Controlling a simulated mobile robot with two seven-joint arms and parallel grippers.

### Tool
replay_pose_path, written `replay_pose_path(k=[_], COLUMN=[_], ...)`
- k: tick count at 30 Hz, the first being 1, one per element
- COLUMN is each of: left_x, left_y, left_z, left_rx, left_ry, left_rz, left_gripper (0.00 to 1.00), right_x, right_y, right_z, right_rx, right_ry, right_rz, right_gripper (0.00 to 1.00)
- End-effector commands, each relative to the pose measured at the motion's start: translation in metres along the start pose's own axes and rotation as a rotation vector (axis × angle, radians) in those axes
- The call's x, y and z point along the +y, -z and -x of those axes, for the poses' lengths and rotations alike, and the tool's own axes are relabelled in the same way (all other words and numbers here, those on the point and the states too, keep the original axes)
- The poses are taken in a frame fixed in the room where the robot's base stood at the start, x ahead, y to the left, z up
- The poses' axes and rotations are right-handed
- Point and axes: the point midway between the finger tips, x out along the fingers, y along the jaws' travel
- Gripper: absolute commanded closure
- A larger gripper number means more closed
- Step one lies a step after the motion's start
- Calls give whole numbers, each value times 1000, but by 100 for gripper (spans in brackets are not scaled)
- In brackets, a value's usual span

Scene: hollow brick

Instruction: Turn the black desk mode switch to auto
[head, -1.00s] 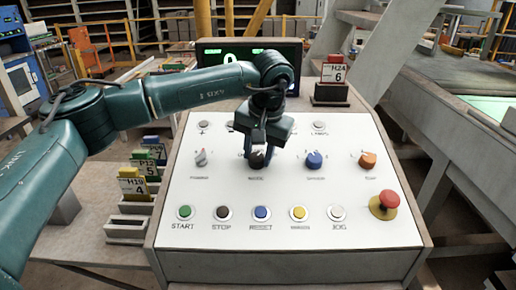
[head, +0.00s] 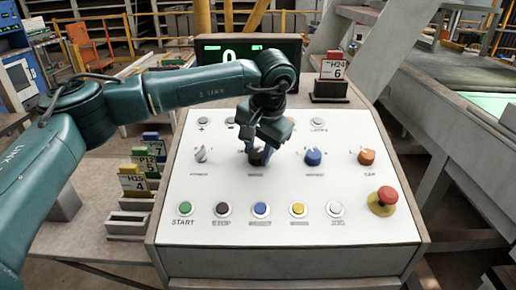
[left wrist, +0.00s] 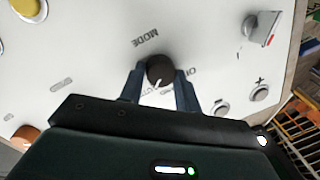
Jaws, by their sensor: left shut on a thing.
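The black mode switch (head: 259,158) sits in the knob row of the white desk panel (head: 215,185). In the left wrist view the black knob (left wrist: 160,68) shows a white pointer mark on its lower edge, with the word MODE printed above it. My left gripper (head: 257,153) points down at the panel and is shut on this knob. In the left wrist view its two blue-grey fingers (left wrist: 159,84) press on either side of the knob. The position labels near the knob are partly hidden by the fingers. My right gripper is in neither view.
A silver knob (head: 201,154), a blue knob (head: 313,157) and an orange knob (head: 366,157) share the row. Several coloured buttons line the front, with START (head: 185,208) leftmost. A red emergency button (head: 386,196) is at right. A lit display (head: 240,52) stands behind.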

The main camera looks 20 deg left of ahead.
Motion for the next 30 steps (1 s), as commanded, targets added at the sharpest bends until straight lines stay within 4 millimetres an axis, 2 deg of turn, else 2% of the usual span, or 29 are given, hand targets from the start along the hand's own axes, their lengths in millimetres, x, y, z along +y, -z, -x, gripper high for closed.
replay_pose_path(k=[1, 9, 19, 23, 30], left_x=[0, 0, 0, 1, 1], left_y=[-1, 0, 0, 1, 0], left_z=[-1, 0, 6, 26, 80], left_rx=[-3, -2, 2, 4, 4], left_ry=[1, 0, 1, 0, 1], left_rz=[-2, -1, 0, 0, 0], left_gripper=[66, 45, 45, 45, 45], right_x=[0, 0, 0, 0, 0], right_y=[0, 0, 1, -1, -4], right_z=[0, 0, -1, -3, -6], right_rx=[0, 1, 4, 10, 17], right_ry=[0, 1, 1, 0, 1], right_rz=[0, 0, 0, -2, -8], right_gripper=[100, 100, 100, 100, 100])
